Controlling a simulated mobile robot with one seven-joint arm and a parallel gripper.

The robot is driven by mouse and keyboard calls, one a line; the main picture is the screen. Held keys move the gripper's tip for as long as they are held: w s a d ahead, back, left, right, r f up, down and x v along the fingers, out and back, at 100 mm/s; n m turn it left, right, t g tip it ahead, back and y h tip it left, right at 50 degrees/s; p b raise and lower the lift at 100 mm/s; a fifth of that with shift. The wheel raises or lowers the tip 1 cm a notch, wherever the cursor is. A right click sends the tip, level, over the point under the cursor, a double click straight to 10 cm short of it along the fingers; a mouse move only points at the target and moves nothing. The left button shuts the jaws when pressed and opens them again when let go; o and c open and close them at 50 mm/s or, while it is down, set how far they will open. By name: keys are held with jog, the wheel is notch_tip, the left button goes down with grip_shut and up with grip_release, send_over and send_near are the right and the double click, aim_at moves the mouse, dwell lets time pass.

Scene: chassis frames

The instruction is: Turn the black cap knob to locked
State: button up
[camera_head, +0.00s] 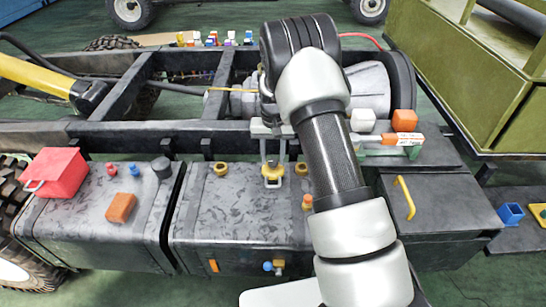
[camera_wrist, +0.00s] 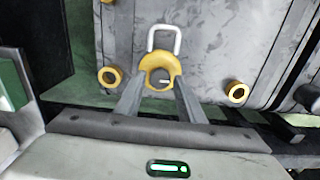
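The black cap knob (camera_head: 161,167) stands upright on the top right of the left grey tank. In the wrist view a dark round cap (camera_wrist: 307,97), apparently this knob, is cut by the right edge. Its lock marking is too small to read. My gripper (camera_head: 272,167) is over the middle grey tank, to the right of the knob and apart from it. In the wrist view the fingers of my gripper (camera_wrist: 159,80) are spread. A yellow fitting (camera_wrist: 160,64) with a silver loop (camera_wrist: 164,39) lies between their tips. I cannot tell whether the fingers touch it.
Yellow rings (camera_head: 220,168) flank the fitting. On the left tank are a red box (camera_head: 58,172), an orange block (camera_head: 121,208) and small red and blue caps. A black frame rail (camera_head: 150,130) runs behind the tanks. My arm hides part of the middle tank's right side.

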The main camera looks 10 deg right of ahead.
aim_at(273, 161)
jog(key=shift+o, duration=0.8)
notch_tip(273, 161, up, 18)
jog(key=p, duration=0.3)
jog(key=shift+f, duration=0.25)
jog(key=s+r+t, duration=0.3)
jog(key=s+r, duration=1.1)
jog(key=r, duration=0.2)
jog(key=s+r+n+t, duration=0.2)
jog(key=s+t, duration=0.1)
jog(key=s, duration=1.6)
notch_tip(273, 161, up, 16)
jog(key=p, duration=1.6)
jog(key=shift+d, duration=0.35)
